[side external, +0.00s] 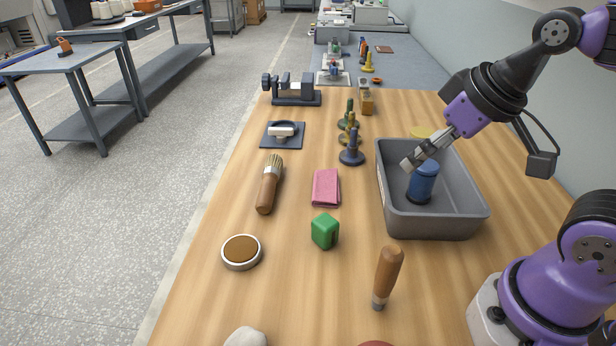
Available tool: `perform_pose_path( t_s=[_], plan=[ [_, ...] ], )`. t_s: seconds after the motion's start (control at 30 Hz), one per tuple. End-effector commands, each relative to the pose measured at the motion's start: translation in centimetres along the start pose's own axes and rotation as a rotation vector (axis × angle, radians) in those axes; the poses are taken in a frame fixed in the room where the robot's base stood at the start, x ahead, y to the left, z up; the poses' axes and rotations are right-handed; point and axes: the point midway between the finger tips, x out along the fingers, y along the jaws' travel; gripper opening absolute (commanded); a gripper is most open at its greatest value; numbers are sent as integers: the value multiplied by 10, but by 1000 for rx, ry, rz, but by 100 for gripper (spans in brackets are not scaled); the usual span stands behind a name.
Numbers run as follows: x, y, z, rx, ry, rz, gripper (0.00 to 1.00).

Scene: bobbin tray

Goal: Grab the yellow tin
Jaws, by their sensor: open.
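A flat round yellow thing (420,131), which looks like the yellow tin, lies on the table just beyond the far wall of the grey tray (434,224). My gripper (407,163) is open and empty, tilted down to the left over the tray. It is on the near side of the yellow tin and apart from it. A blue bobbin (423,183) stands upright in the tray, close beside and below the fingertips in the picture.
Left of the tray stand several dark and yellow spools (351,150), with a pink cloth (326,188) and a green block (325,231) nearer. The table right of the yellow tin looks clear.

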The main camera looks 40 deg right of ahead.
Motion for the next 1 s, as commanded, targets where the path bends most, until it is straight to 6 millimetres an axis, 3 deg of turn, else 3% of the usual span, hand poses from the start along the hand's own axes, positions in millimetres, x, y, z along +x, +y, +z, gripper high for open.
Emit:
perform_pose_path(
  t_s=[0.17,0.3,0.4,0.6,0.7,0.83,1.0],
  plan=[
    [8,34,-44,49,-33,37,100],
    [30,94,-86,101,-62,68,100],
    [51,148,-101,139,-80,83,100],
    [91,251,-94,204,-96,100,100],
    [104,282,-84,222,-97,104,100],
    [114,300,-75,231,-97,105,100],
    [141,304,-71,230,-99,103,100]
  ],
)
